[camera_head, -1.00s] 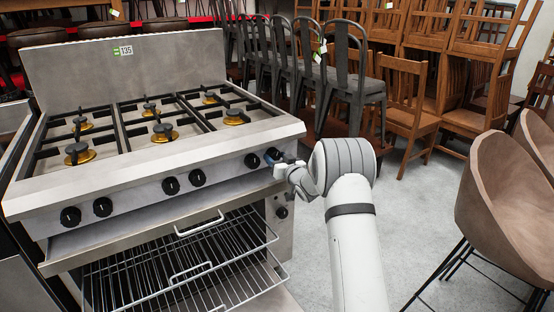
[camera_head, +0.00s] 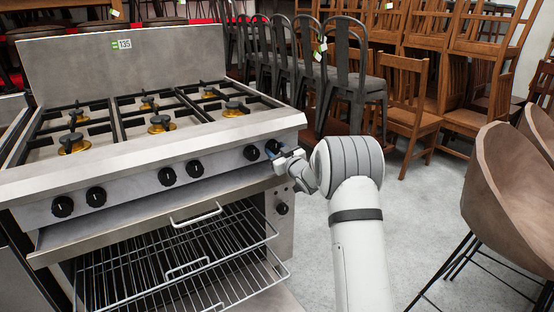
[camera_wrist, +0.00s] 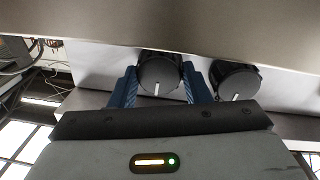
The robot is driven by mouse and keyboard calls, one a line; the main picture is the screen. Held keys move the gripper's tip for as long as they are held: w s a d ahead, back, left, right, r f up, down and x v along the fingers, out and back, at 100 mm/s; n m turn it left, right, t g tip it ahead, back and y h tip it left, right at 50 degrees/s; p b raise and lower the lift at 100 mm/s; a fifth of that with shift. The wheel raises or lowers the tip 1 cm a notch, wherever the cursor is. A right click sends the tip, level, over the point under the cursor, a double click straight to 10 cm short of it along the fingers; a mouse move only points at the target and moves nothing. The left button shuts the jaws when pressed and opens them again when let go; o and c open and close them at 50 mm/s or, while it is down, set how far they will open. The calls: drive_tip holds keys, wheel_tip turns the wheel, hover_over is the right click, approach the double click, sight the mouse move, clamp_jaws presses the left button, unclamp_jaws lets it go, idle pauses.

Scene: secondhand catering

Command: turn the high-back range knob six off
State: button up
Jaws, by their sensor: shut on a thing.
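The high-back range (camera_head: 130,165) stands at the left with a row of black knobs along its front panel. My gripper (camera_head: 273,153) is at the rightmost knob of that row, knob six (camera_head: 273,146), which it mostly hides in the head view. In the wrist view, knob six (camera_wrist: 160,72) sits between the two blue fingers of my gripper (camera_wrist: 160,90), which are shut on its sides. Its white mark points down in that picture, as does the mark on the neighbouring knob (camera_wrist: 235,81), just outside the right finger.
Below the knobs is an open oven with wire racks (camera_head: 180,255). A separate lower knob (camera_head: 282,208) is on the panel under my gripper. Dark metal chairs (camera_head: 350,85) stand behind; brown bucket chairs (camera_head: 510,190) stand at the right. Grey floor between is clear.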

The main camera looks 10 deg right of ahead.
idle(0.4)
drive_tip(key=o, duration=1)
drive_tip(key=v, duration=0.8)
drive_tip(key=shift+p, duration=0.4)
drive_tip(key=shift+w, duration=0.1)
